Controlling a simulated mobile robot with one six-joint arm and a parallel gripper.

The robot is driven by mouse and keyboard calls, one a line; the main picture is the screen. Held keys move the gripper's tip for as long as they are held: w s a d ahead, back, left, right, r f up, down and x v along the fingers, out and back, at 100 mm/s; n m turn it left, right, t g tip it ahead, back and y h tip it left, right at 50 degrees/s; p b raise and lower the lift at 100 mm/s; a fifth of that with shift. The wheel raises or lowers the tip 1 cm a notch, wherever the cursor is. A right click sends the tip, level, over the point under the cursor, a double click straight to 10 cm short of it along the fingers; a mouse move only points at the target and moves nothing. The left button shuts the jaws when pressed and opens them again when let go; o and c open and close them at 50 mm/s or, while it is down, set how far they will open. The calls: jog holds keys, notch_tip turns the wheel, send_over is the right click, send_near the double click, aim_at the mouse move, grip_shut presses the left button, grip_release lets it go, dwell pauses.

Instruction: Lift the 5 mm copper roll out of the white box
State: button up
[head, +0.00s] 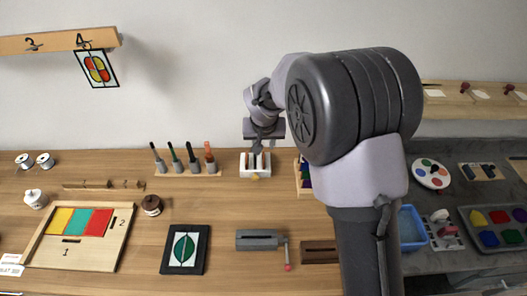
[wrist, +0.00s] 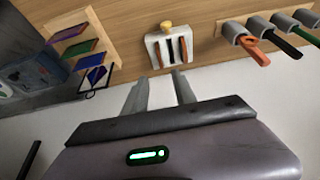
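The white box (head: 246,171) stands on the wooden bench below my arm. I cannot read which is 5 mm. My gripper (wrist: 160,76) is open, with nothing between its two fingers. In the head view my gripper (head: 257,147) is over the box, partly hiding it; its exact height above the rolls is unclear.
A wooden rack (head: 187,175) of several handled tools stands close left of the box. A holder with coloured pieces (head: 305,177) is close right, partly behind my arm. A grey block (head: 258,239) and a framed leaf picture (head: 185,249) lie in front, with bare bench between.

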jog(key=b+x, duration=0.1)
jog(key=x, duration=0.6)
jog(key=shift+w+f, duration=0.1)
jog(key=shift+f, duration=0.25)
jog(key=b+x, duration=0.1)
jog(key=x, duration=0.2)
jog(key=b+x, duration=0.1)
jog(key=x, duration=0.2)
jog(key=shift+w+r, duration=0.15)
jog(key=shift+w, duration=0.15)
jog(key=shift+r, duration=0.1)
grip_shut()
